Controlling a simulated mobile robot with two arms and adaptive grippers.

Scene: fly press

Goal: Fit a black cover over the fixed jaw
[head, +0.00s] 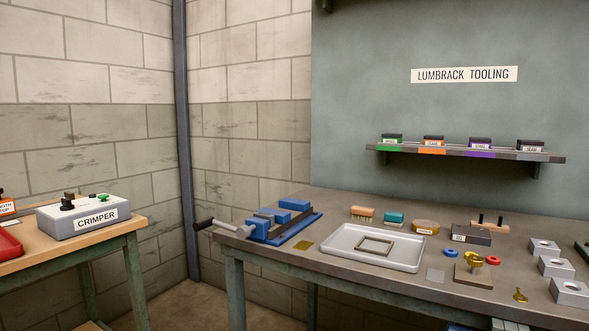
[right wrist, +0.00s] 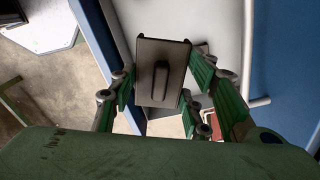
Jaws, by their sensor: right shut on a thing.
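A black cover (right wrist: 148,62), a dark rectangular plate with a raised grip bar, shows in the right wrist view. My right gripper (right wrist: 163,88) is shut on it, its green fingers on both sides. The vise (head: 278,220) is in the head view, at the left end of the bench. It has blue blocks on a blue base, greyer parts between them and a handle at its left. I cannot clearly tell its fixed jaw from its moving one. Neither gripper shows in the head view, and my left gripper is in no view.
The workbench (head: 330,285) holds a white tray (head: 345,260) with a square frame (head: 376,246) in it, right of the vise. Several small parts crowd the right. A shelf (head: 465,152) holds labelled blocks. A crimper (head: 85,217) stands left.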

